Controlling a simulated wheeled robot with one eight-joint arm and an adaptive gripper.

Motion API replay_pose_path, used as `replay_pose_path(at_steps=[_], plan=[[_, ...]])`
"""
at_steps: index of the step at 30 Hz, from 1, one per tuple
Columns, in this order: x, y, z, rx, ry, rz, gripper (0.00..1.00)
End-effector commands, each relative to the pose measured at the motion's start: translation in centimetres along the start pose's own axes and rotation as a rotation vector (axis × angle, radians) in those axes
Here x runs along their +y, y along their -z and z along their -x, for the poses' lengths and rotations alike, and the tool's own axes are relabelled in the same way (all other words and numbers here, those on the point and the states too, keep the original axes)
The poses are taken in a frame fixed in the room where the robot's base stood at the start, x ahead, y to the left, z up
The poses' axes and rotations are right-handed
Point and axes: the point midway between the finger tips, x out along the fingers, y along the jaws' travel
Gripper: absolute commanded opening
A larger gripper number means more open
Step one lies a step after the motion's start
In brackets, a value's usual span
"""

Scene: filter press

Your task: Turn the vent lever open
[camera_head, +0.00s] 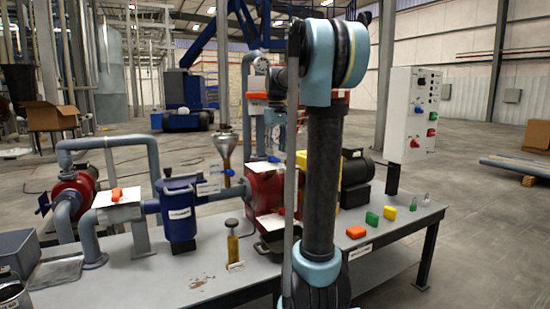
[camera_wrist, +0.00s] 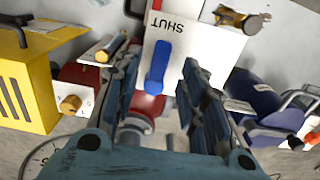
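In the wrist view, a blue lever (camera_wrist: 158,66) lies over a white plate (camera_wrist: 207,48) that carries the word SHUT, upside down in the picture. One end of the lever is close to that word. I cannot read a vent label. My gripper (camera_wrist: 160,72) is open, with one dark finger on each side of the lever and visible gaps between. In the head view, my gripper (camera_head: 273,130) hangs pointing down above a small blue lever (camera_head: 274,159), behind the red pump body (camera_head: 268,190). My arm hides part of this area.
A blue vessel (camera_head: 180,215) and an orange-handled valve (camera_head: 117,195) stand left on the grey bench (camera_head: 150,285). Another blue lever (camera_head: 229,172) is below the funnel (camera_head: 225,145). In the wrist view, a yellow housing (camera_wrist: 40,80) is left.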

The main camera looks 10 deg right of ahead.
Motion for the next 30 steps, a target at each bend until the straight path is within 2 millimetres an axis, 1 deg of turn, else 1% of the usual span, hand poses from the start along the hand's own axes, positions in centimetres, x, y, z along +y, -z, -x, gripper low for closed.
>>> replay_pose_path(at_steps=[1, 3, 9, 13, 20, 23, 24, 25, 26, 30], plan=[[0.0, 0.0, -0.8, 0.0, 0.0, 0.0, 0.38], [0.0, 0.0, -1.7, 0.0, 0.0, 0.0, 0.38], [0.0, 0.0, -3.4, 0.0, 0.0, 0.0, 0.38], [0.0, 0.0, -3.8, 0.0, 0.0, 0.0, 0.38], [0.0, 0.0, -3.8, 0.0, 0.0, 0.0, 0.38], [0.0, 0.0, -3.8, 0.0, 0.0, 0.0, 0.18], [0.0, 0.0, -3.8, 0.0, 0.0, 0.0, 0.09], [0.0, 0.0, -3.8, 0.0, 0.0, 0.0, 0.02], [0.0, 0.0, -3.8, 0.0, 0.0, 0.0, 0.0], [0.0, 0.0, -3.8, 0.0, 0.0, -0.001, 0.0]])
